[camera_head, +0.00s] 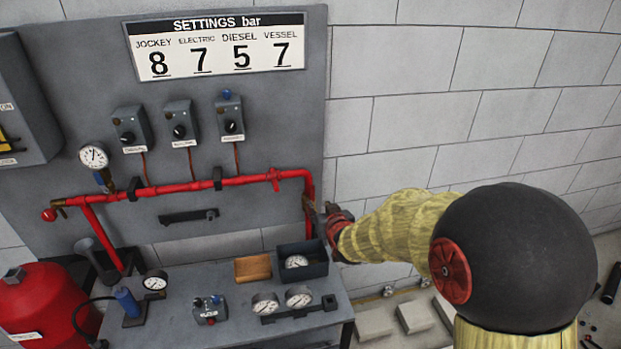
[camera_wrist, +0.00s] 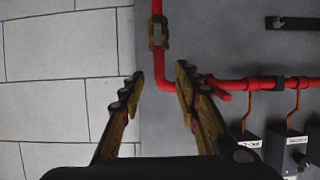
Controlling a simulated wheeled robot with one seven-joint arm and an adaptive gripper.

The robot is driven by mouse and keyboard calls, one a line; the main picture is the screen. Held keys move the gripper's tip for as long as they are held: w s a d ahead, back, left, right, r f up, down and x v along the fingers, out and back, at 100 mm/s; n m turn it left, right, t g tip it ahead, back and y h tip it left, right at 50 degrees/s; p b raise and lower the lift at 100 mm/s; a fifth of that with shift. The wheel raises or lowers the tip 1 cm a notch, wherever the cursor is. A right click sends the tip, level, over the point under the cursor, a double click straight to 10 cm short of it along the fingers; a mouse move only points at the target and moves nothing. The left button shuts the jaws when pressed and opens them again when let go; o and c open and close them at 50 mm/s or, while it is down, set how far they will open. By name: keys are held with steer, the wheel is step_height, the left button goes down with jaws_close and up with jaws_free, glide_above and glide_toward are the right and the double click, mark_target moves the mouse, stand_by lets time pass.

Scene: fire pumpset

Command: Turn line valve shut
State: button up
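A red pipe (camera_head: 240,181) runs along the grey panel and bends downward at its right end. A brass-coloured fitting sits on the vertical run in the wrist view (camera_wrist: 158,32), with a short grey piece along the pipe. A small red handle-like piece (camera_head: 275,178) is on the horizontal run; it also shows in the wrist view (camera_wrist: 217,92), partly behind a finger. No label shows which is the line valve. My gripper (camera_head: 318,210) is at the vertical run. In the wrist view its fingers (camera_wrist: 158,88) are spread, with the pipe bend visible between them and nothing held.
Several switch boxes (camera_head: 179,123) hang above the pipe. A red tank (camera_head: 45,300) stands at left. Block wall (camera_head: 450,110) lies right of the panel.

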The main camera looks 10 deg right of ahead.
mark_target(312, 194)
steer(key=w+f+t+p, duration=0.1)
steer(key=w+p, duration=0.1)
steer(key=w, duration=0.2)
steer(key=w+f+t+p, duration=0.1)
steer(key=w+t+p, duration=0.1)
steer(key=w+p, duration=0.1)
steer(key=w+f+t+p, duration=0.1)
steer(key=w+f+p, duration=0.1)
steer(key=w, duration=0.3)
steer(key=shift+w+d+t+p, duration=0.1)
steer(key=shift+w+t+p, duration=0.1)
steer(key=shift+t+p, duration=0.4)
steer(key=shift+c, duration=0.7)
jaws_close()
